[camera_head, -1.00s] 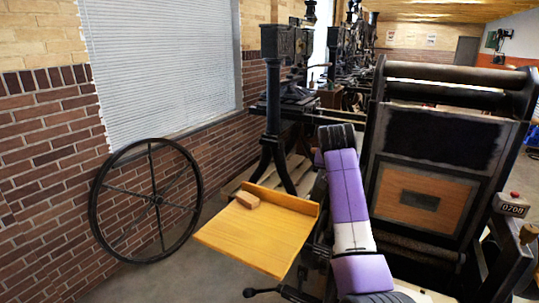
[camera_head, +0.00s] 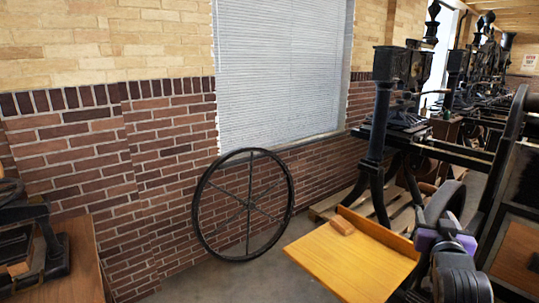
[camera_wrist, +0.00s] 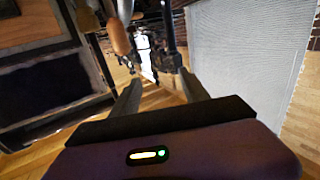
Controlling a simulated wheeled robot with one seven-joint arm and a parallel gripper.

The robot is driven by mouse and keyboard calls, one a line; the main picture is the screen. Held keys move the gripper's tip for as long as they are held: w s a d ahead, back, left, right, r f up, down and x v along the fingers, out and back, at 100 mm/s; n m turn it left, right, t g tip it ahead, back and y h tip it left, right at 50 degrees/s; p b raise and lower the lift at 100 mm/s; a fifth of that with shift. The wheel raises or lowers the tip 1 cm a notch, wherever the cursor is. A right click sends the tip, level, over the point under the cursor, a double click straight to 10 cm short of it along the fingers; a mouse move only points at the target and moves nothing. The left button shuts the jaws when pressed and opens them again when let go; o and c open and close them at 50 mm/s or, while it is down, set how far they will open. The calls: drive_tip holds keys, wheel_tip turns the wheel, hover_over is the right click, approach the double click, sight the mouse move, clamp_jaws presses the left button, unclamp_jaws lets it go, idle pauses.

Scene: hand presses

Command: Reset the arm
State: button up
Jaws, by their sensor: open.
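My gripper (camera_wrist: 160,92) shows in the wrist view with its two fingers apart and nothing between them. It points past a dark press frame on the left and a white window blind on the right. In the head view, part of my purple and black arm is at the lower right, beside a yellow wooden board. The gripper itself cannot be made out in the head view.
A black spoked wheel (camera_head: 244,205) leans at the brick wall. Hand presses (camera_head: 385,120) stand on the right. A wooden table (camera_head: 75,262) with a black device is at the lower left. Some floor is clear by the wheel.

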drive_tip(key=s+a+f+n+t+y, duration=0.2)
drive_tip(key=s+a+f, duration=0.55)
drive_tip(key=s, duration=0.35)
drive_tip(key=s+a+f+g+y, duration=0.1)
drive_tip(key=s+a, duration=0.3)
drive_tip(key=s, duration=1)
drive_tip(key=s+a+f+n+g+y, duration=0.1)
drive_tip(key=s+a+f, duration=0.3)
drive_tip(key=s, duration=1)
drive_tip(key=s+a+f+n+g+y, duration=0.1)
drive_tip(key=s+a, duration=0.4)
drive_tip(key=s, duration=1)
drive_tip(key=shift+a+f+y, duration=0.2)
drive_tip(key=shift+f+y, duration=0.6)
drive_tip(key=shift+y, duration=0.1)
